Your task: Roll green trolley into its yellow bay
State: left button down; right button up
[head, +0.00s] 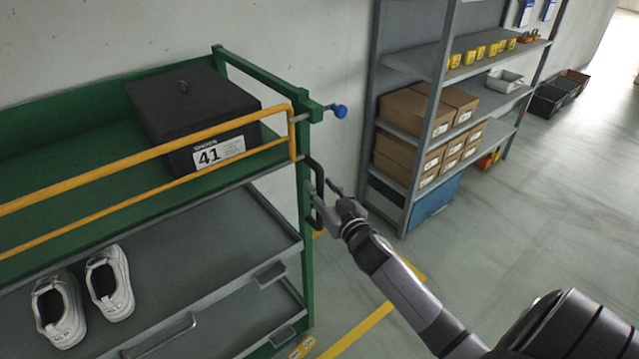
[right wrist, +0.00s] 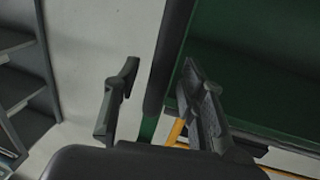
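The green trolley (head: 306,245) stands at the left against the wall, with a yellow rail along its top tray. Its black upright handle (head: 315,180) is on the right end post. My right gripper (head: 324,196) is at this handle; in the right wrist view the fingers (right wrist: 160,103) are apart, with the dark handle bar (right wrist: 168,60) between them and gaps showing. The trolley's green side (right wrist: 240,85) fills the right of that view. Yellow floor lines (head: 372,314) show right of the trolley; the rest of the bay is hidden. My left gripper is out of view.
A black box (head: 188,95) labelled 41 is on the top tray, and white shoes (head: 108,282) on the shelf below. A blue knob (head: 340,111) sticks out right. A grey rack (head: 440,95) with cartons stands behind. Floor at right is clear.

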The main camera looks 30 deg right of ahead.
jog(key=shift+w, duration=0.75)
jog(key=shift+c, duration=0.2)
grip_shut()
